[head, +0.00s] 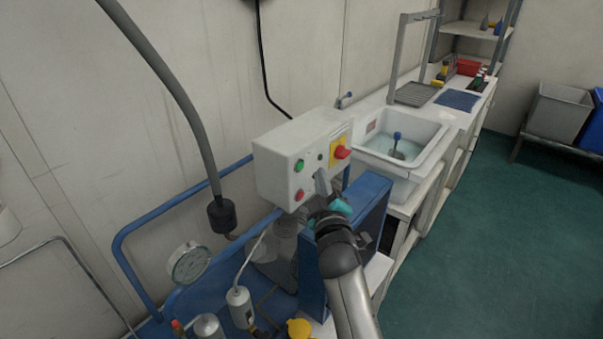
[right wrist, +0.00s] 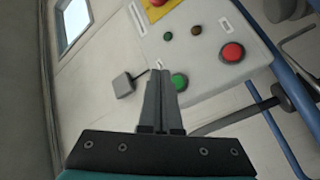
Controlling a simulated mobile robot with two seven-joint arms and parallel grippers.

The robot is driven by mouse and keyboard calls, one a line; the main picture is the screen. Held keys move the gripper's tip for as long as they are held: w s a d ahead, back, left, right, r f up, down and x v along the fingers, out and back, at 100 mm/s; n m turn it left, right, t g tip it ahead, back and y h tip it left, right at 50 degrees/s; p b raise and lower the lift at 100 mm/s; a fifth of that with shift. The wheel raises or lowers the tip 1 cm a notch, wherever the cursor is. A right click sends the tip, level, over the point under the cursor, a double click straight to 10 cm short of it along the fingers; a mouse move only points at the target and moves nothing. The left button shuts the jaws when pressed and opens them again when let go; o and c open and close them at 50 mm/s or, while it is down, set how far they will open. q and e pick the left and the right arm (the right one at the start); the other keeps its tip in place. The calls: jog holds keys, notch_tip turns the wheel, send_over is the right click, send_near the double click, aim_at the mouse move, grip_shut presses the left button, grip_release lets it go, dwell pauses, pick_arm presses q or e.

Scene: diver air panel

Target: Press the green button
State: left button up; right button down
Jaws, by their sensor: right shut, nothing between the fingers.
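The green button (head: 299,165) is on the front of a pale control box, above a round red button (head: 299,195). My right gripper (head: 320,176) is in front of the box, a little right of the green button in the head view. Its fingers are together and empty. In the right wrist view the closed fingertips (right wrist: 160,72) appear just left of the green button (right wrist: 179,82), partly overlapping its edge in the picture. I cannot tell whether they touch the box. My left gripper is not in view.
A red knob on a yellow plate (head: 338,152) is at the box's right. Blue tube rails (head: 185,200), a pressure gauge (head: 188,262) and a grey hose (head: 175,85) are to the left. A white sink (head: 440,137) stands behind. Green floor at right is open.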

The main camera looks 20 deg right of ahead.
aim_at(300, 166)
jog(key=shift+w+a+b, duration=0.4)
jog(key=shift+w+a, duration=0.2)
jog(key=shift+w, duration=0.35)
jog(key=shift+w, duration=0.15)
dwell(1.3)
jog(key=shift+w+a, duration=0.2)
